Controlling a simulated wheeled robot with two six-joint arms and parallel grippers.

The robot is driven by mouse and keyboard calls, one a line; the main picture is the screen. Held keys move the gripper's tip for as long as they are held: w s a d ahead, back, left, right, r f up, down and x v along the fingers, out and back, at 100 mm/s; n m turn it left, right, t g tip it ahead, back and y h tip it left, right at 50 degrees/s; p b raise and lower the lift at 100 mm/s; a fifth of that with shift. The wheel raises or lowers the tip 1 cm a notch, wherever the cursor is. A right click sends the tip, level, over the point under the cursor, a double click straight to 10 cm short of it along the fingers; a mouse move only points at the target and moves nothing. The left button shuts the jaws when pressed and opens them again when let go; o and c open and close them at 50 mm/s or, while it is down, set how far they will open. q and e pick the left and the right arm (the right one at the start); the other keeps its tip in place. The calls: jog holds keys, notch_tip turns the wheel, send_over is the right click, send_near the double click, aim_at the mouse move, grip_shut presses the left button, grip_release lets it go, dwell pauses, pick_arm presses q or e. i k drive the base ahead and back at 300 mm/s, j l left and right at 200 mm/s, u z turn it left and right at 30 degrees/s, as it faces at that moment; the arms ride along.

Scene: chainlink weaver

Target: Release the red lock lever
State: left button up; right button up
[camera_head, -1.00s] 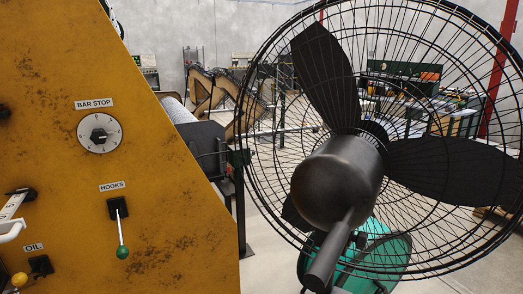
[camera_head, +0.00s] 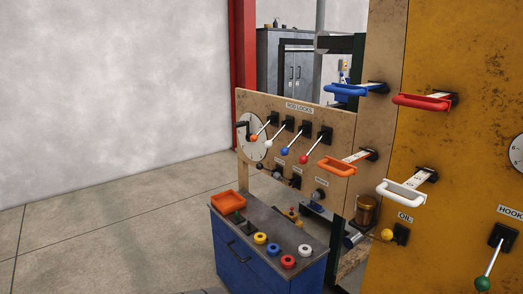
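A row of levers sits on the tan panel under a label that seems to read ROD LOCKS. The red lock lever (camera_head: 304,159) is the rightmost of the row, with a red ball knob at the lower end of a metal rod. The rod slants down and left from its black mount. To its left are the blue-knobbed lever (camera_head: 285,151), the white-knobbed lever (camera_head: 269,143) and the orange-knobbed lever (camera_head: 254,137). Neither of my grippers is in view.
Orange (camera_head: 338,167), white (camera_head: 402,194), red (camera_head: 422,102) and blue (camera_head: 346,90) handles stick out near the panel. A blue cabinet (camera_head: 245,262) with an orange tray (camera_head: 229,203) stands below. Open floor (camera_head: 100,230) lies to the left.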

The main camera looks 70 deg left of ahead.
aim_at(303, 159)
jog(key=u, duration=1.8)
